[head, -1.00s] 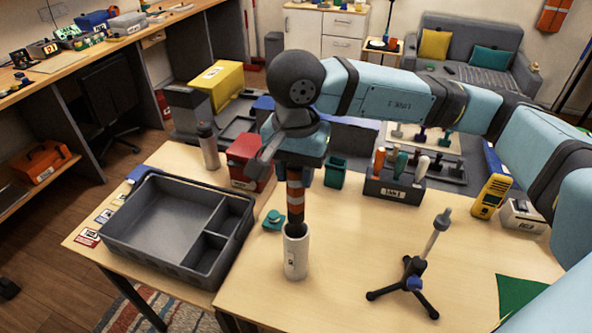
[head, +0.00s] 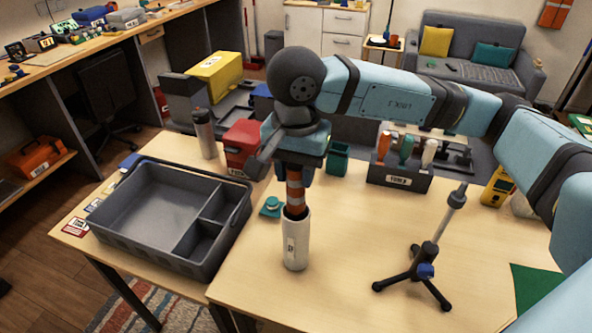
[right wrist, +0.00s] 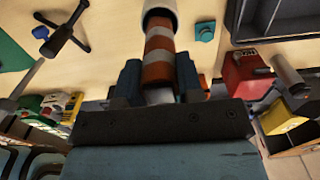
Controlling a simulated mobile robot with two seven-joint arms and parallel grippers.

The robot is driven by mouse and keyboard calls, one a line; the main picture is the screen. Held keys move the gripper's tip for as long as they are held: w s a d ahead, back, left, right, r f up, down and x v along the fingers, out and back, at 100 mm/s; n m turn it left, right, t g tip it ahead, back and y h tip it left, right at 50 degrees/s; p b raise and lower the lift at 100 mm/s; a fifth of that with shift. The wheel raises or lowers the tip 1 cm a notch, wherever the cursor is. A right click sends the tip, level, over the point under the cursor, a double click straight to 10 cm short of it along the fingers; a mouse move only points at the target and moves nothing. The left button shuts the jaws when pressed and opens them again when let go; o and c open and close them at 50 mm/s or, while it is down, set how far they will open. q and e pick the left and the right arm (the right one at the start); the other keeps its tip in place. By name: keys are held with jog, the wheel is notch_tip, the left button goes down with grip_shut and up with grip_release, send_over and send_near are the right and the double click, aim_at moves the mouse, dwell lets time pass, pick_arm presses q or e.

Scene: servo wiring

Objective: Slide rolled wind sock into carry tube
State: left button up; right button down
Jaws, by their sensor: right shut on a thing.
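The rolled wind sock (head: 295,188), striped orange and white, hangs upright below my right gripper (head: 293,168). My right gripper is shut on its upper end. The white carry tube (head: 296,243) stands upright on the table, and the sock's lower end is inside its mouth. In the right wrist view the striped sock (right wrist: 158,58) runs between the fingers of my right gripper (right wrist: 158,85) into the rim of the tube (right wrist: 160,8). The part inside the tube is hidden. My left gripper is not in view.
A grey divided tray (head: 165,215) stands left of the tube. A black tripod stand (head: 420,265) with a pale pole is to the right. A tool rack (head: 398,178) is at the back.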

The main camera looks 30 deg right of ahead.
jog(key=shift+f+b, duration=1.25)
jog(key=shift+f, duration=0.05)
jog(key=c, duration=0.7)
grip_release()
notch_tip(320, 180, up, 14)
jog(key=shift+f, duration=0.1)
jog(key=shift+f, duration=0.1)
